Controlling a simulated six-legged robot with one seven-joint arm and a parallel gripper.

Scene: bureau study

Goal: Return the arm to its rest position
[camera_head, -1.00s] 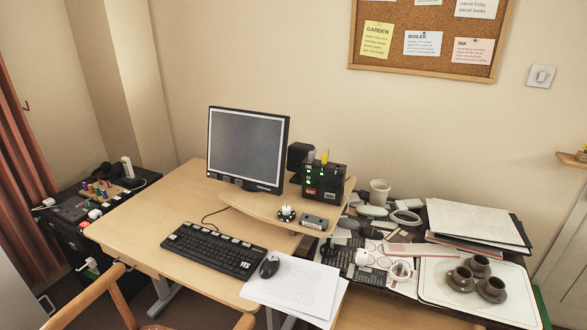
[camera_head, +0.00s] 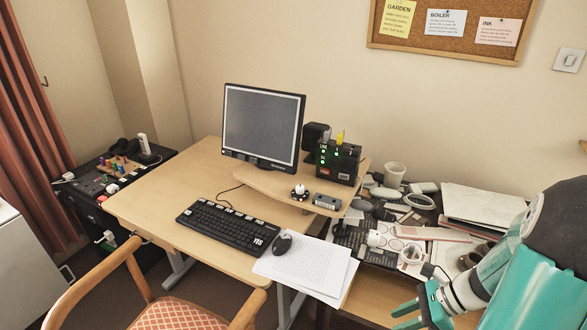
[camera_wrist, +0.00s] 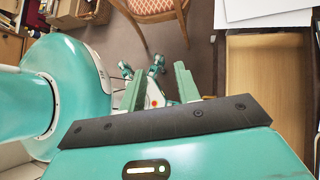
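My arm (camera_head: 520,285), teal with dark and white joints, reaches in from the right edge of the head view. My gripper (camera_head: 408,314) is at its lower end, in front of the desk's right part, pointing left. In the wrist view my gripper (camera_wrist: 160,92) shows two green fingers standing apart, with nothing held between them. The floor and parts of my own body show beyond the fingers.
The chair (camera_head: 190,310) stands before the desk (camera_head: 150,205); it also shows in the wrist view (camera_wrist: 150,10). A wooden drawer (camera_wrist: 265,100) is right of the fingers. Papers (camera_head: 305,265) overhang the desk edge. Clutter and cups (camera_head: 470,258) lie near my arm.

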